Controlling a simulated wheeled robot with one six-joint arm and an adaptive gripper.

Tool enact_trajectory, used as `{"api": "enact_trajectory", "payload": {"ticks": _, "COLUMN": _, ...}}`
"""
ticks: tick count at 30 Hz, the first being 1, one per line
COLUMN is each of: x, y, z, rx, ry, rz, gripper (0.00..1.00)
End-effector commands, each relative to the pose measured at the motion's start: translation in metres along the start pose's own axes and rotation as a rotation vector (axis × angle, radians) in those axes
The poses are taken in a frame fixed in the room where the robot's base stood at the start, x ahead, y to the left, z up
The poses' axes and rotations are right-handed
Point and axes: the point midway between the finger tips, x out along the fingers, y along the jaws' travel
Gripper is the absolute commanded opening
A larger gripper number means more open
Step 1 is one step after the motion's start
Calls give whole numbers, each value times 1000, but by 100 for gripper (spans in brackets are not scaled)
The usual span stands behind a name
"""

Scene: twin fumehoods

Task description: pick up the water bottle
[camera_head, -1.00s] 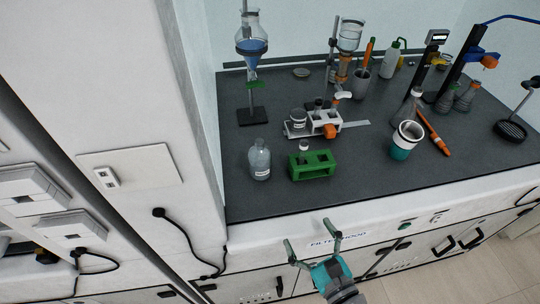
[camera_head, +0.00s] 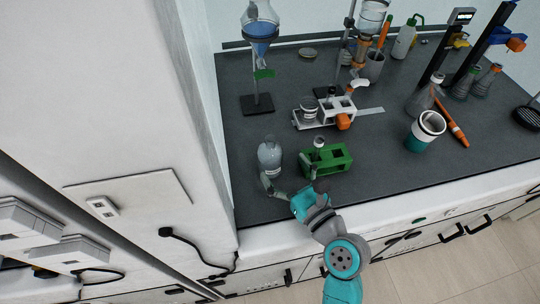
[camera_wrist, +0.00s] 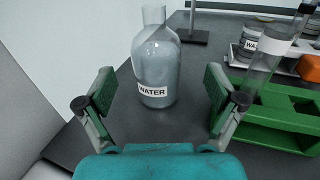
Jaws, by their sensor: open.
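The water bottle (camera_head: 270,157) is a clear glass bottle standing upright near the front left of the dark bench. In the wrist view the bottle (camera_wrist: 156,62) stands straight ahead, with a white label reading WATER. My gripper (camera_head: 288,182) is at the bench's front left, just in front of the bottle. In the wrist view my gripper (camera_wrist: 160,98) is open and empty, one finger to each side of the view. The bottle is just beyond the fingertips, roughly centred between them. No contact shows.
A green rack (camera_head: 337,160) stands close to the right of the bottle; it also shows beside the right finger in the wrist view (camera_wrist: 272,117). A white rack (camera_head: 322,114) and a stand with a blue-filled funnel (camera_head: 260,46) are behind. A wall borders the left.

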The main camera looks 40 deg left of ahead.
Motion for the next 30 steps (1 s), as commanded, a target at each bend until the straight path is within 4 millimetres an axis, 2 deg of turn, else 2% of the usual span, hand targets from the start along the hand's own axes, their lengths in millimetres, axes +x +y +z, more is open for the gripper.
{"api": "enact_trajectory", "payload": {"ticks": 5, "x": 10, "y": 1, "z": -1, "rx": -1, "ry": 1, "rz": 0, "gripper": 93}}
{"api": "enact_trajectory", "payload": {"ticks": 15, "x": 52, "y": 4, "z": -6, "rx": -1, "ry": -1, "rz": 1, "gripper": 93}}
{"api": "enact_trajectory", "payload": {"ticks": 25, "x": 59, "y": 4, "z": -7, "rx": -1, "ry": 0, "rz": -1, "gripper": 93}}
{"api": "enact_trajectory", "payload": {"ticks": 26, "x": 58, "y": 4, "z": -7, "rx": -1, "ry": 0, "rz": -1, "gripper": 88}}
{"api": "enact_trajectory", "payload": {"ticks": 30, "x": 58, "y": 4, "z": -7, "rx": -1, "ry": 0, "rz": -1, "gripper": 53}}
